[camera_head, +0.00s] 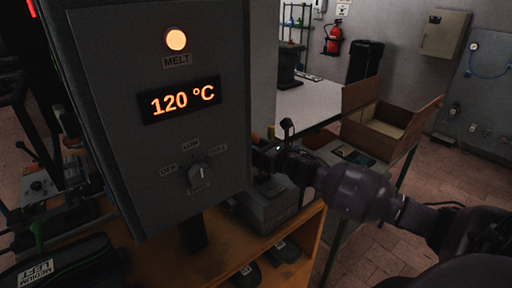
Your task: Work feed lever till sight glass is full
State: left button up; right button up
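A grey control box (160,100) fills the left middle of the head view. It has a lit orange MELT lamp (176,40), a display (180,99) reading 120 °C and a rotary knob (201,178). My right arm comes in from the right, and its gripper (268,157) is at the box's right edge, partly hidden. I cannot tell whether its fingers hold anything. A short dark lever with a rounded tip (288,127) stands just above the gripper; I cannot tell whether it is the feed lever. No sight glass can be made out. My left gripper is not in view.
A wooden bench (310,224) carries a grey machine base (268,212), with dark shoe-like pieces on a shelf below. A black piece labelled MEDIUM LEFT (75,262) lies at lower left. An open cardboard box (385,128) stands behind my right arm. Floor is clear at right.

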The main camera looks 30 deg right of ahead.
grip_shut()
